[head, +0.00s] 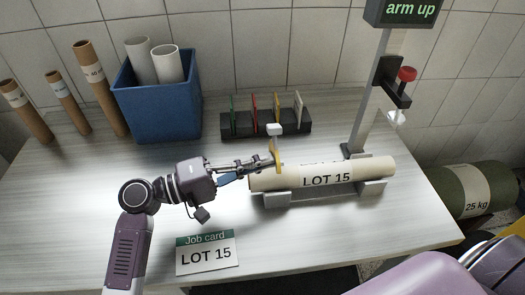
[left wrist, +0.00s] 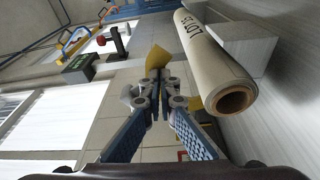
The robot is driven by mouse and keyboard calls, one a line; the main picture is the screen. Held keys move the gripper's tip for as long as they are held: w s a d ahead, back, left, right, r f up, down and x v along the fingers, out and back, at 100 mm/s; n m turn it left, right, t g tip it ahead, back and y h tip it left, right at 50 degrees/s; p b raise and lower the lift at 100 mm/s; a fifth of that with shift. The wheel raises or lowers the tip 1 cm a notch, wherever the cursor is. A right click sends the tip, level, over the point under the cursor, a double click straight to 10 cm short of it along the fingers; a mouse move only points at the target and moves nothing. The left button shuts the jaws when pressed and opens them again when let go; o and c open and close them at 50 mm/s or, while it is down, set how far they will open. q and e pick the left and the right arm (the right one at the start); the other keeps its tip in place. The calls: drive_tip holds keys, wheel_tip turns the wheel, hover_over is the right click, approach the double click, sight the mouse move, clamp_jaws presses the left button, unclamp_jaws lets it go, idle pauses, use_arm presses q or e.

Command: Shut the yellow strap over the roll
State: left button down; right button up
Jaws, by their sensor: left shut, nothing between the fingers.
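The cream roll (head: 345,172) marked LOT 15 lies across two pale cradle blocks (head: 372,188); it also shows in the left wrist view (left wrist: 215,70). The yellow strap (head: 278,156) stands up near the roll's left end, not lying flat over it, with a white block (head: 275,129) near its top. In the left wrist view the strap (left wrist: 159,56) shows just beyond my fingertips. My left gripper (head: 270,161) is shut and empty, its tips close against the strap; I cannot tell if they touch. My right gripper is out of view.
A blue bin (head: 158,107) with rolls and a dark rack (head: 290,124) of coloured cards are behind. A post carries an "arm up" sign (head: 405,10) and a red knob (head: 407,74).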

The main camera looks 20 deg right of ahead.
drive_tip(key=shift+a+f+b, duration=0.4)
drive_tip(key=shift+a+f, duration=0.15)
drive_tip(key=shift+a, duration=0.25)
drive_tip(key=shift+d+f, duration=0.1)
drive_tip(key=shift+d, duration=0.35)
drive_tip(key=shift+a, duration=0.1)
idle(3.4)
